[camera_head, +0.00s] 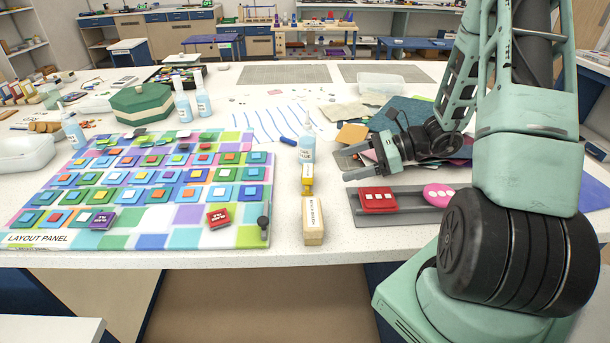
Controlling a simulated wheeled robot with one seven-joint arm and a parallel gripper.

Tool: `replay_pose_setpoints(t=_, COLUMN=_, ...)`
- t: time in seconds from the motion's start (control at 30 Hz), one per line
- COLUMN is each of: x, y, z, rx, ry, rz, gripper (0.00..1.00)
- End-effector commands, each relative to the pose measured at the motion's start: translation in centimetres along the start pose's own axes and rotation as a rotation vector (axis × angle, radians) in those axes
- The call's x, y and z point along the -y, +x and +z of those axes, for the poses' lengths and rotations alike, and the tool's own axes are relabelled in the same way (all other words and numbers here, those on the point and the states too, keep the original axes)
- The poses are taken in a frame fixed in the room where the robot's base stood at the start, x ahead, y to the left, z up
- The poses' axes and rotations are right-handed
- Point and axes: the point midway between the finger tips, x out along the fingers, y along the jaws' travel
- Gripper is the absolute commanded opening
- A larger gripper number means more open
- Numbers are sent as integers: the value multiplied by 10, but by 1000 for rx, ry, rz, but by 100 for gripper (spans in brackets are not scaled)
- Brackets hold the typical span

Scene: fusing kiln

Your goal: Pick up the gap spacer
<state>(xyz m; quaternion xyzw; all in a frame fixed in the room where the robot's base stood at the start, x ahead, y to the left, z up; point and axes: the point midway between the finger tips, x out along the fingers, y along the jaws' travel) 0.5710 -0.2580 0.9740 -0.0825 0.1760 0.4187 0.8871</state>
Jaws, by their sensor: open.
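A pale wooden block (313,220) with dark lettering stands near the front edge of the table, just right of the layout panel. It may be the gap spacer, but I cannot read its lettering surely. A small yellow piece (307,187) with a pale label stands right behind it; I cannot tell whether they touch. My gripper (347,164) is open with its fingers pointing left. It is behind and to the right of the block, apart from it, with nothing seen between the fingers.
The layout panel (60,238) with many coloured tiles fills the left. A grey tray (405,215) with a red tile (378,199) and a pink disc (438,194) lies to the right. Coloured sheets (411,112) lie behind my gripper.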

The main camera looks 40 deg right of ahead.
Motion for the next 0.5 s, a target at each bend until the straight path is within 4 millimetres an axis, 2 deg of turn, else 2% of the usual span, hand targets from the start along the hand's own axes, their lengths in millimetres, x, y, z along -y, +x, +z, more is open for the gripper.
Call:
replay_pose_setpoints(t=0.1, x=-2, y=26, z=1, rx=0, ry=2, rz=7, gripper=80)
replay_pose_setpoints(t=0.3, x=-1, y=62, z=1, rx=0, ry=-1, rz=5, gripper=80)
replay_pose_setpoints(t=0.5, x=-1, y=76, z=0, rx=-1, ry=-3, rz=3, gripper=80)
